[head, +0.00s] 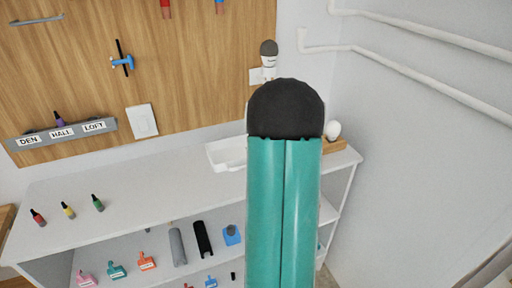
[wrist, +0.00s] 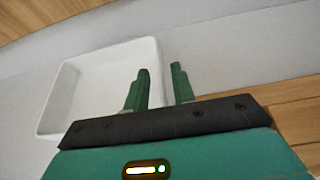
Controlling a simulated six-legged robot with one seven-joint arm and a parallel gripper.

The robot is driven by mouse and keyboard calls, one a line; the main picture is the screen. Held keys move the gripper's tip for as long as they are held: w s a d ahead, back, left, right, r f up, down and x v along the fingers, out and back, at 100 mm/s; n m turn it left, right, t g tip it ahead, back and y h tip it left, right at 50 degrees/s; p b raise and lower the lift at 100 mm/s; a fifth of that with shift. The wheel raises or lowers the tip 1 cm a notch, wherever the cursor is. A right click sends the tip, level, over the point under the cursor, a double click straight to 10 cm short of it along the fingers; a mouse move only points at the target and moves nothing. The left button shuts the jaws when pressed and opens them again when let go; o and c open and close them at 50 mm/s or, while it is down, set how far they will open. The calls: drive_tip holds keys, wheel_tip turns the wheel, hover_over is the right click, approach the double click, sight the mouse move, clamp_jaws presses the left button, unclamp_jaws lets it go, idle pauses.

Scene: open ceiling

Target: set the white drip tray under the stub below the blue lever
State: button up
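The white drip tray (head: 222,154) is a shallow open box on the white counter, partly hidden behind my arm in the head view. In the wrist view the tray (wrist: 62,95) fills the left. My gripper (wrist: 160,70) is open, with one green finger over the tray's inside and the other beyond its right wall. That wall shows between the fingers, with gaps; I cannot tell their height against the rim. A blue fitting (head: 122,62) with a dark bar is on the wooden panel.
Three small bottles (head: 68,210) stand at the counter's left. The counter (head: 150,185) between them and the tray is clear. A labelled grey rack (head: 62,135) and a white switch plate (head: 142,121) are on the panel. White pipes (head: 400,72) run along the right wall.

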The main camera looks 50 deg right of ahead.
drive_tip(key=v, duration=1.2)
drive_tip(key=shift+r, duration=0.2)
drive_tip(key=w+a+r+n+t+y, duration=0.1)
drive_tip(key=w+a+r+n+y, duration=0.3)
drive_tip(key=a, duration=0.4)
drive_tip(key=w+a+r+n+t+y, duration=0.1)
drive_tip(key=w+a+n+y, duration=0.1)
drive_tip(key=w+a+n, duration=0.35)
drive_tip(key=s+a+r+n+g+y, duration=0.1)
drive_tip(key=a+n+g+y, duration=0.15)
drive_tip(key=a+n, duration=0.6)
drive_tip(key=s+a+r+n+g+y, duration=0.1)
drive_tip(key=a+r+n+g+y, duration=0.3)
drive_tip(key=a, duration=0.7)
drive_tip(key=s+a+n+h, duration=0.2)
drive_tip(key=s+a+n, duration=0.3)
drive_tip(key=n, duration=0.5)
drive_tip(key=s+a+n+g+h, duration=0.1)
drive_tip(key=s+a+n+h, duration=0.2)
drive_tip(key=n, duration=0.7)
drive_tip(key=s+a, duration=0.2)
drive_tip(key=s, duration=0.2)
drive_tip(key=shift+d+g+h, duration=0.2)
drive_tip(key=shift+g+h, duration=0.05)
